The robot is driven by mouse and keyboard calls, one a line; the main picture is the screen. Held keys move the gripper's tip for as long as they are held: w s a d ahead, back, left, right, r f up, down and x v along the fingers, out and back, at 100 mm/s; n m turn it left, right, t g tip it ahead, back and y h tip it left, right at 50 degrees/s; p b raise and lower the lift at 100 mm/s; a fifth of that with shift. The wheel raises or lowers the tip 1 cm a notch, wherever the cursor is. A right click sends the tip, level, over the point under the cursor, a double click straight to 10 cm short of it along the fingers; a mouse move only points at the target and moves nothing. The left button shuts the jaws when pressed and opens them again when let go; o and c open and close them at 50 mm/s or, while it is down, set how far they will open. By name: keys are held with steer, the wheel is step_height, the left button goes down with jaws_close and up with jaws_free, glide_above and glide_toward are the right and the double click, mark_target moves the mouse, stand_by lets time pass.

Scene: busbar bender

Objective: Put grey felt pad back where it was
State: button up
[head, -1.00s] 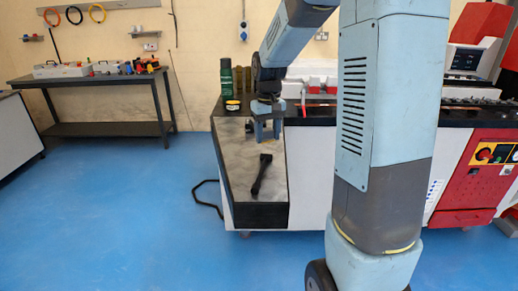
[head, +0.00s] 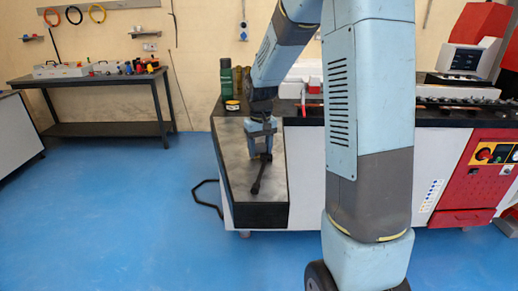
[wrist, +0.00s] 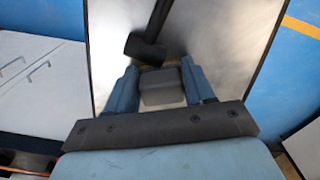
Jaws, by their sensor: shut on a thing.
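My gripper (head: 262,152) is above the metal-topped bench end (head: 235,165) in the head view. In the wrist view my gripper (wrist: 160,78) has its two blue fingers on either side of a grey block-like pad (wrist: 162,90), the grey felt pad, and is shut on it. The pad cannot be made out in the head view. Whether the pad touches the metal top is hard to tell.
A black mallet (wrist: 145,45) lies on the metal top just beyond the pad; it shows in the head view (head: 258,180) too. A green can (head: 226,78) and a yellow-black tin (head: 233,105) stand at the back. The metal top left of my gripper is clear.

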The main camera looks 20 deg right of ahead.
mark_target(260, 146)
steer(key=o, duration=1.2)
step_height(260, 146, up, 11)
steer(key=shift+f, duration=0.2)
steer(key=s+r+t, duration=0.3)
steer(key=s+r, duration=0.5)
steer(key=s, duration=0.6)
steer(key=s+t, duration=0.2)
steer(key=s, duration=1.1)
steer(key=shift+s+a+f+m+t, duration=0.2)
steer(key=shift+f+m+t, duration=0.1)
steer(key=shift+m, duration=0.1)
